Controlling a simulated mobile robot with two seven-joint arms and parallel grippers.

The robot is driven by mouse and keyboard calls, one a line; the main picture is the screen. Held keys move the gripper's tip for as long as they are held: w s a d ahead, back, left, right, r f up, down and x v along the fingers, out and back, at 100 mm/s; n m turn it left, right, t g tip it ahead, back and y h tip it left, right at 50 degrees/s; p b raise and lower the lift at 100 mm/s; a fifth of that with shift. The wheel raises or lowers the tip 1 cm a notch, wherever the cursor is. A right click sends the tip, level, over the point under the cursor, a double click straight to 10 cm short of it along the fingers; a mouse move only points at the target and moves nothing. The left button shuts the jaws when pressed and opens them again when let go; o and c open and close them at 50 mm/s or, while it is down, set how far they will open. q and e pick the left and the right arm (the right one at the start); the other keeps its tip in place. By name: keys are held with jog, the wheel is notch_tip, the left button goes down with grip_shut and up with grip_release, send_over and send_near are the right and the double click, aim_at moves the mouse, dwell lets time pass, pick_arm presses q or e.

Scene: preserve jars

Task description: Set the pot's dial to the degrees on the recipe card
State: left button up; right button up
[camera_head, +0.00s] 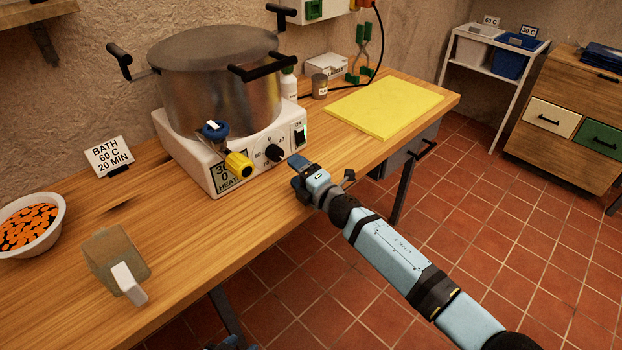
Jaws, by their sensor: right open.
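The recipe card (109,156) stands on the bench left of the pot and reads "BATH 60 C 20 MIN". The steel pot (215,95) sits on a white heater base (209,176). The black dial (273,153) is on the base's front, with "0" above it and "80" at its left; its exact setting is too small to read. My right gripper (298,167) is open and empty, just right of the dial and apart from it. A dark blue part at the bottom edge may be my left gripper (232,343); its fingers cannot be made out.
A bowl of orange slices (32,222) and a jug (115,258) stand at left. A yellow board (385,106) lies at right.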

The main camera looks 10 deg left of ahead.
jog(key=v, duration=0.4)
jog(key=shift+s+d+f, duration=0.1)
jog(key=shift+s+d, duration=0.1)
jog(key=shift+d, duration=0.05)
jog(key=shift+s+d, duration=0.35)
pick_arm(q)
jog(key=shift+s+a+f, duration=0.2)
jog(key=shift+a, duration=0.05)
jog(key=shift+w+d+r, duration=0.1)
jog(key=shift+r, duration=0.15)
